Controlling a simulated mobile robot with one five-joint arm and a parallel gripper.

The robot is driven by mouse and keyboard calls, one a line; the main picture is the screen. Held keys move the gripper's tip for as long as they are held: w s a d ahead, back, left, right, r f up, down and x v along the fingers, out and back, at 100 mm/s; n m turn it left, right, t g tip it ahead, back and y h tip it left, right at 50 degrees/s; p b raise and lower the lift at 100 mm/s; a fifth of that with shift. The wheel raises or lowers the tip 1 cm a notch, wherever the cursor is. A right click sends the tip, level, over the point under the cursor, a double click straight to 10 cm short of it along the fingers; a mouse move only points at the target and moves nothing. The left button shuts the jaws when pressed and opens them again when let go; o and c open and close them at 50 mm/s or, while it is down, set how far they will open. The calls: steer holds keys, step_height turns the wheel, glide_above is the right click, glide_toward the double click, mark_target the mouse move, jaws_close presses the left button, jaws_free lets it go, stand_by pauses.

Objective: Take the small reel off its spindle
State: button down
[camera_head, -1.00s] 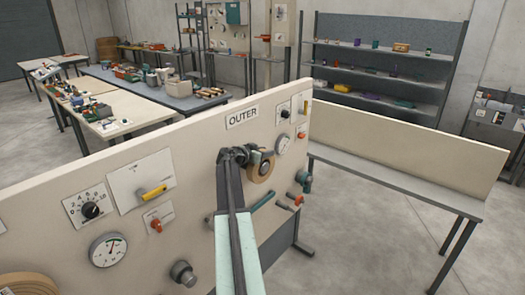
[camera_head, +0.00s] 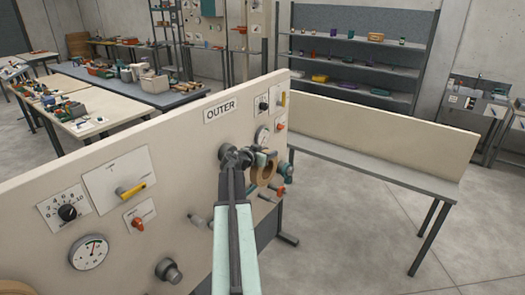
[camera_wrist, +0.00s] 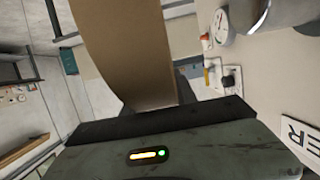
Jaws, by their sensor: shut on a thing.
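The small reel (camera_head: 263,174) is a tan ring, held in front of the right part of the cream panel (camera_head: 100,215) under the OUTER sign. My gripper (camera_head: 264,160) is shut on its rim. In the wrist view the reel (camera_wrist: 125,45) is a broad brown band rising from between the jaws, with a gap between it and the panel (camera_wrist: 265,75). A round grey metal part (camera_head: 226,152), likely the spindle, shows on the panel left of the reel. A metal cylinder (camera_wrist: 270,12) shows at the wrist view's upper right. My arm hides some of the panel.
The panel carries a yellow-handled switch (camera_head: 131,190), a dial gauge (camera_head: 89,252), a grey knob (camera_head: 169,270) and a second gauge (camera_head: 262,134) close by the reel. A long grey bench (camera_head: 375,170) stands to the right. The floor in front of it is clear.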

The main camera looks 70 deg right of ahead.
steer(key=shift+s+a+r+p, duration=0.1)
steer(key=shift+s+a+r, duration=0.1)
steer(key=shift+s, duration=0.6)
steer(key=shift+s+a+r+p, duration=0.1)
steer(key=shift+s+a, duration=0.15)
steer(key=shift+s, duration=0.6)
steer(key=shift+s+a+r+p, duration=0.1)
steer(key=shift+s+a, duration=0.1)
steer(key=shift+s, duration=0.6)
